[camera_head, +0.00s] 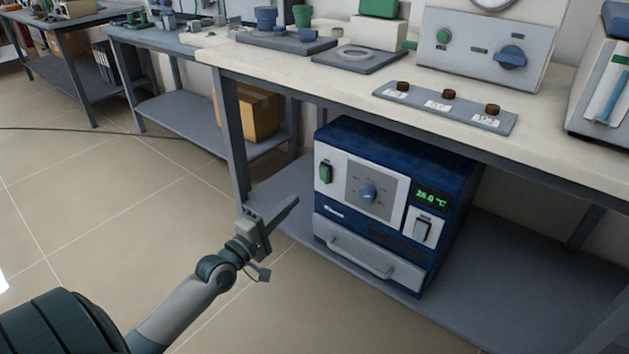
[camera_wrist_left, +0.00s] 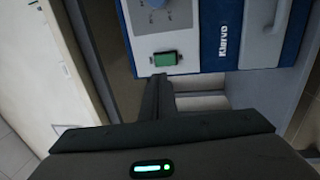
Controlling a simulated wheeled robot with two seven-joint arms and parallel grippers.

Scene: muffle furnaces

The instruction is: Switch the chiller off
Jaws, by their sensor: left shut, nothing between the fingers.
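The chiller (camera_head: 395,150) is a blue box with a white front on the lower shelf under the bench. Its front has a green switch (camera_head: 326,172) at upper left, a blue knob (camera_head: 367,194), a green-lit temperature display (camera_head: 432,197) and a dark switch (camera_head: 422,230) in a white plate. My left gripper (camera_head: 294,201) is shut and empty, in front and to the left of the chiller, apart from it in the head view. In the left wrist view the green switch (camera_wrist_left: 165,59) shows just beyond my fingertips (camera_wrist_left: 160,78). My right gripper is out of view.
The bench top (camera_head: 340,80) overhangs the chiller, and a bench leg (camera_head: 236,140) stands left of it. A grey panel with a blue knob (camera_head: 511,57) and a strip with brown knobs (camera_head: 448,95) sit on the bench.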

